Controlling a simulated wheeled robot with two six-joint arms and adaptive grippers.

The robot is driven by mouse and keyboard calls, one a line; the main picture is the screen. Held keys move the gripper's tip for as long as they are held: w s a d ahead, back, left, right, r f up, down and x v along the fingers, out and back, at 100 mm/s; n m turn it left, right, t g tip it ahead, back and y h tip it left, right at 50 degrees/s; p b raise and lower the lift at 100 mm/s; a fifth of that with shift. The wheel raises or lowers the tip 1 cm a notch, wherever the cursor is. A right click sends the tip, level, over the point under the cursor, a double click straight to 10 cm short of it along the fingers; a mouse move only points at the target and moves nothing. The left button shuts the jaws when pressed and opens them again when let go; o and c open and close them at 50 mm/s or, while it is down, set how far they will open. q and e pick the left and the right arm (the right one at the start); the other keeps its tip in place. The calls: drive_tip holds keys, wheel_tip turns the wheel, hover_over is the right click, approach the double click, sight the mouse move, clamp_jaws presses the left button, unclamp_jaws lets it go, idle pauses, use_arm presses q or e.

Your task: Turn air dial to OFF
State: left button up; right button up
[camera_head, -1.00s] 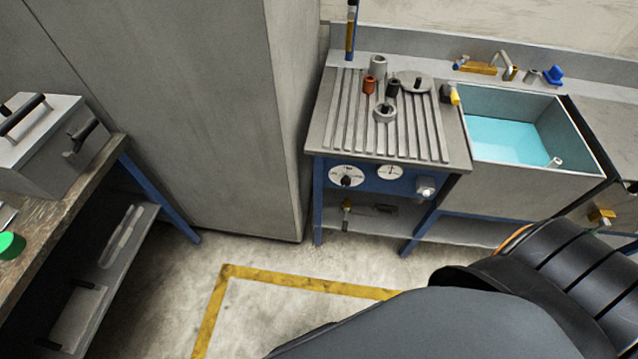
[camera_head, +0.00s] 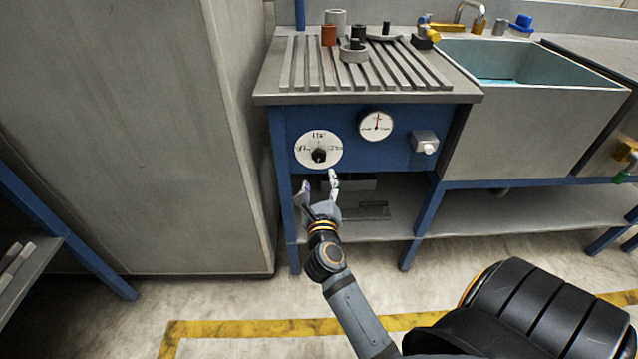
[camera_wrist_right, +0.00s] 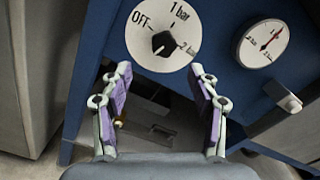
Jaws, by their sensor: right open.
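The air dial (camera_head: 306,145) is a white disc with a black knob (camera_head: 319,155) on the blue front panel under the ribbed worktop. In the right wrist view the dial (camera_wrist_right: 144,48) shows OFF at upper left, 1 bar at the top and 2 bar at right. Its black knob (camera_wrist_right: 164,44) has a pointed shape; I cannot tell for certain which mark it points to. My right gripper (camera_head: 318,183) is open and empty, just below and in front of the dial. Its spread fingers (camera_wrist_right: 160,74) show below the knob, apart from it. My left gripper is out of view.
A gauge (camera_head: 376,125) with a red needle and a white switch (camera_head: 425,142) sit right of the dial. A tall grey cabinet (camera_head: 130,130) stands close on the left. A lower shelf (camera_head: 390,225) lies behind the gripper. A sink (camera_head: 540,115) is at right.

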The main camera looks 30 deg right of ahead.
sight(319, 158)
drive_tip(key=shift+m, duration=0.5)
drive_tip(key=x, duration=0.3)
drive_tip(key=b+x, duration=0.1)
drive_tip(key=x, duration=0.6)
drive_tip(key=shift+d+r, duration=0.3)
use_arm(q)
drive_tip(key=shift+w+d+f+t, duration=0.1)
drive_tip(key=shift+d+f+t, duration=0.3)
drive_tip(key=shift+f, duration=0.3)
